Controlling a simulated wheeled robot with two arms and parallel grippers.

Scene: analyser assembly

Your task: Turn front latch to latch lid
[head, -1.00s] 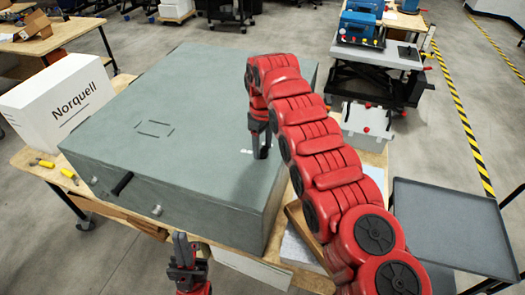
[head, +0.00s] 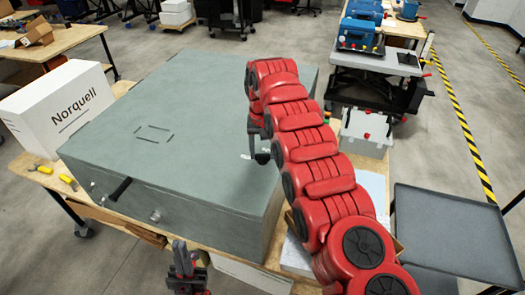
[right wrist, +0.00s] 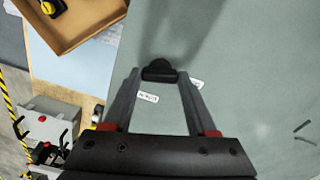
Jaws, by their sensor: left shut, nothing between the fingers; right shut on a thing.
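The large grey-green case (head: 190,110) stands on a wooden table with its lid down. My right gripper (head: 262,155) points down at the lid top near its right edge. In the right wrist view its fingers are shut on a small black knob (right wrist: 159,72), which looks like the latch. Small white labels (right wrist: 148,97) lie on either side of it. The knob's lower part and its exact angle are hidden. My left gripper (head: 185,262) is shut and empty, in front of the case's front wall and apart from it.
The front wall carries a black handle (head: 120,188) and silver fittings (head: 155,216). A white Norquell box (head: 62,105) and yellow-handled tools (head: 68,181) are at left. A grey tray cart (head: 455,235) stands at right. A brown tray (right wrist: 85,25) lies beside the case.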

